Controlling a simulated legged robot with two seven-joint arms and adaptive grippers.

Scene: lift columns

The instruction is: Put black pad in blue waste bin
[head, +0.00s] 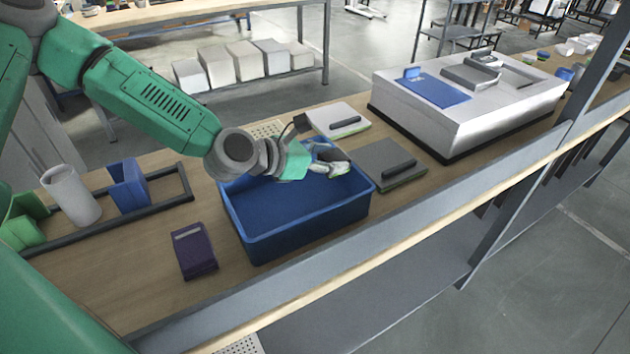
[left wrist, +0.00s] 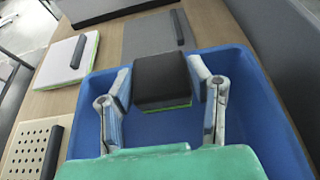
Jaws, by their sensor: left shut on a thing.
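The blue waste bin (head: 310,230) stands on the wooden table in the head view, open at the top; its rim also shows in the left wrist view (left wrist: 280,120). My left gripper (head: 328,160) is over the far right part of the bin. In the left wrist view, the left gripper (left wrist: 161,84) is shut on the black pad (left wrist: 160,72), one finger on each side. The pad is a dark block with a green layer underneath, and it is above the bin's inside. In the head view the gripper largely hides the pad. My right gripper is not in view.
A grey plate with a black handle (head: 388,165) lies right of the bin, and a white one (head: 340,118) behind it. A large white case (head: 470,105) stands farther right. A purple block (head: 193,250) lies left of the bin. A grey rail (head: 300,290) edges the table.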

